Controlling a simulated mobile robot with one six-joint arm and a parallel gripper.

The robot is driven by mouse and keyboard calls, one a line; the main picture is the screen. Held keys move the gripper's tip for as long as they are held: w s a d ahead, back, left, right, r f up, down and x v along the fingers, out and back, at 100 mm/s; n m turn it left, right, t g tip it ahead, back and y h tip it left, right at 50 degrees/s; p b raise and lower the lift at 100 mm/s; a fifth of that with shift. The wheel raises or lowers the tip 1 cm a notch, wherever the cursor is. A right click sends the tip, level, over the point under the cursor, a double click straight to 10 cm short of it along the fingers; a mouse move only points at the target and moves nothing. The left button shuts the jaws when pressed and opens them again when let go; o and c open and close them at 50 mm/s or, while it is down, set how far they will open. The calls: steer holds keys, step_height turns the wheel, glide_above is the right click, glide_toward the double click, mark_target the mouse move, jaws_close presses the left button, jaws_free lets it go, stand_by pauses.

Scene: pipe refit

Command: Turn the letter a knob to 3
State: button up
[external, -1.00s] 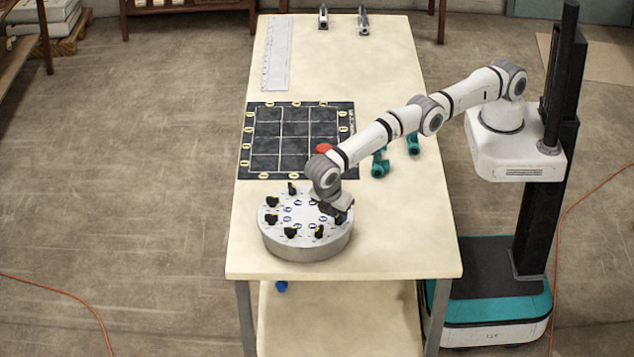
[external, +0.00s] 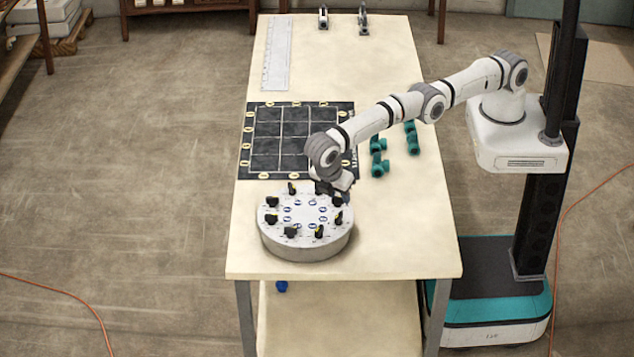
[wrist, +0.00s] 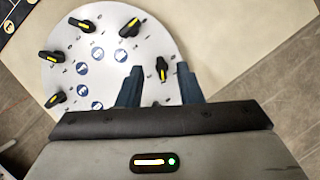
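A round grey knob panel (external: 305,245) stands on the near part of the table. Black knobs with yellow pointer marks ring its top, with round blue-and-white labels inside the ring. The letters and numbers are too small to read, so I cannot tell which knob is letter a. My gripper (external: 335,190) is over the panel's back right edge. In the wrist view my gripper (wrist: 158,80) is open, its dark fingers apart. One knob (wrist: 162,69) shows in the gap between the fingertips, closer to the right one. I cannot tell whether a finger touches it.
Other knobs, such as this one (wrist: 130,27), stand close around the ring. A black gridded board (external: 266,150) lies behind the panel. Teal pipe fittings (external: 379,160) are to its right. A ruler (external: 277,55) and two small clamps (external: 363,20) are farther back. The table's right front is clear.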

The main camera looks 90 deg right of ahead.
mark_target(339, 214)
step_height(339, 214, up, 3)
steer(key=shift+r+p, duration=0.1)
steer(key=shift+p, duration=0.95)
steer(key=f+t+y+b, duration=0.1)
steer(key=b, duration=0.2)
steer(key=y+b, duration=0.1)
steer(key=b, duration=0.2)
steer(key=shift+w+a+f+n+t+y, duration=0.15)
steer(key=shift+w+f+n+t+y, duration=0.15)
steer(key=shift+w+f+n+t, duration=0.1)
steer(key=shift+s+d+f+t+y+b, duration=0.1)
steer(key=shift+s+d+t+y+b, duration=0.25)
steer(key=shift+s+y+b, duration=0.2)
steer(key=shift+f+p, duration=1.05)
steer(key=shift+f, duration=2.85)
steer(key=shift+c, duration=0.4)
